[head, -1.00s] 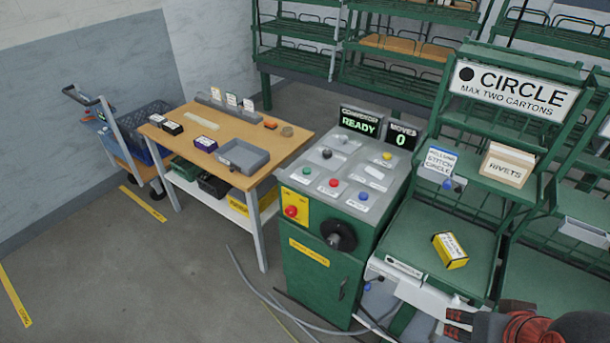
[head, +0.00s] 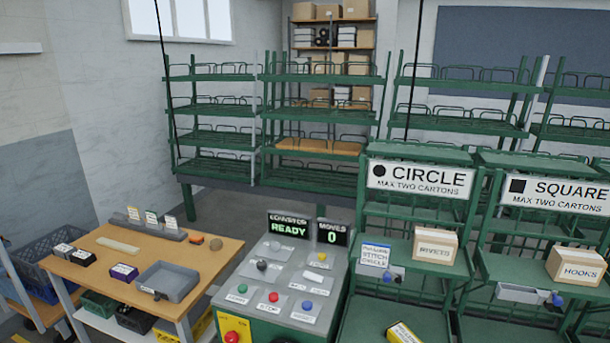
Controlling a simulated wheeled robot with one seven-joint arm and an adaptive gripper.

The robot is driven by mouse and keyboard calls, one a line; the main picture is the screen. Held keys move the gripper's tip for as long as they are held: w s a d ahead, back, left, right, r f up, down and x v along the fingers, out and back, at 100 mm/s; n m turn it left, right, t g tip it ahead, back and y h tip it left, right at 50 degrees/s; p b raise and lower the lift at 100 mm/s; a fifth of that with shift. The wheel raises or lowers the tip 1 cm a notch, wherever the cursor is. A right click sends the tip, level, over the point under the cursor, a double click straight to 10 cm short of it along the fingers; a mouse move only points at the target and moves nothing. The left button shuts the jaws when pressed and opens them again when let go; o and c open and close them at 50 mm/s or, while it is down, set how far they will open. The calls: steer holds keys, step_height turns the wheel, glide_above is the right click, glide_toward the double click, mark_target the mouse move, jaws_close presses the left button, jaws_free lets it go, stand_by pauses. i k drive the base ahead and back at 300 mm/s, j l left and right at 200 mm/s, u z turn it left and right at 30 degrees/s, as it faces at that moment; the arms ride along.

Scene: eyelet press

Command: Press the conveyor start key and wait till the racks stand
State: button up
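The control console (head: 255,325) stands at the lower middle with several coloured keys on its grey top. A green key (head: 242,288) is at the front left, a red key (head: 273,297) beside it and a blue key (head: 307,305) to the right. Their labels are too small to read surely. The conveyor display (head: 289,226) reads READY and the moves display (head: 332,233) reads 0. Green racks (head: 215,128) stand in a row at the back. The circle rack (head: 455,205) and the square rack (head: 550,235) are nearer, at the right. My gripper is out of view.
A wooden table (head: 100,262) at the left holds a grey tray (head: 168,282) and small boxes. A red mushroom button (head: 231,337) is on the console's front. A rivets carton (head: 435,246) and a hooks carton (head: 575,266) sit on rack shelves.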

mark_target(242, 288)
steer(key=i+j+z, duration=0.1)
steer(key=j, duration=0.4)
steer(key=i+j, duration=0.2)
steer(key=j, duration=0.35)
steer(key=i+j+z, duration=0.15)
steer(key=j, duration=0.35)
steer(key=i+j+z, duration=0.1)
steer(key=j, duration=0.4)
steer(key=i+j, duration=0.1)
steer(key=j, duration=0.45)
steer(key=z, duration=0.05)
